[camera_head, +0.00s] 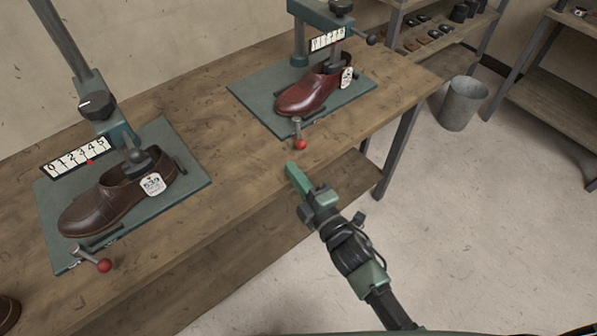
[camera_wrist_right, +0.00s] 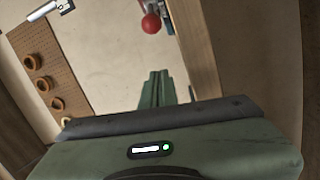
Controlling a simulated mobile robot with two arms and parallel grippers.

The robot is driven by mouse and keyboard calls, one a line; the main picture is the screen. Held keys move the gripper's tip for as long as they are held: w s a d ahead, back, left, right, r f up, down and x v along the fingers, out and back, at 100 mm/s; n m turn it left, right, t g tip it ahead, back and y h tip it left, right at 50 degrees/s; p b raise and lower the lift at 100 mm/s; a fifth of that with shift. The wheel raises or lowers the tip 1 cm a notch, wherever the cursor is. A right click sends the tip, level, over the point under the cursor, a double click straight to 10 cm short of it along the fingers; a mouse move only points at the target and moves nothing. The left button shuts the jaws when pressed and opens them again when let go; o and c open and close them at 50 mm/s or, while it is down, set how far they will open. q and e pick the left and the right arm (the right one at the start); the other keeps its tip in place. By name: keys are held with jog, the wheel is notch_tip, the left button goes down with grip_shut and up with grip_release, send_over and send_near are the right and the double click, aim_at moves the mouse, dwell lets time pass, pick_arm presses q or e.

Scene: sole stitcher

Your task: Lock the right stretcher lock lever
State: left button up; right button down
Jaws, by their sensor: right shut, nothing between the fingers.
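The right stretcher (camera_head: 262,106) stands at the back of the bench with a dark red shoe (camera_head: 307,94) on it. Its lock lever (camera_head: 298,132) has a metal shaft and a red ball knob, and hangs at the plate's front edge. The red knob also shows at the top of the right wrist view (camera_wrist_right: 151,23). My right gripper (camera_head: 292,170) is shut and empty, in front of the bench edge, a little below the knob and apart from it. My left gripper is not in view.
A left stretcher (camera_head: 195,190) holds a brown shoe (camera_head: 118,192), with its own red-knobbed lever (camera_head: 103,265) at the front. The wooden bench top (camera_head: 235,180) is clear between them. A metal bucket (camera_head: 463,104) and shelves (camera_head: 540,105) stand to the right.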

aim_at(297, 160)
jog(key=x, duration=0.7)
jog(key=shift+w, duration=0.2)
jog(key=d, duration=0.1)
jog(key=d+p, duration=0.1)
jog(key=shift+w+d+f, duration=0.1)
jog(key=shift+d+f, duration=0.2)
jog(key=shift+d, duration=0.05)
jog(key=shift+d+f, duration=0.1)
jog(key=shift+d, duration=0.5)
jog(key=shift+d, duration=0.15)
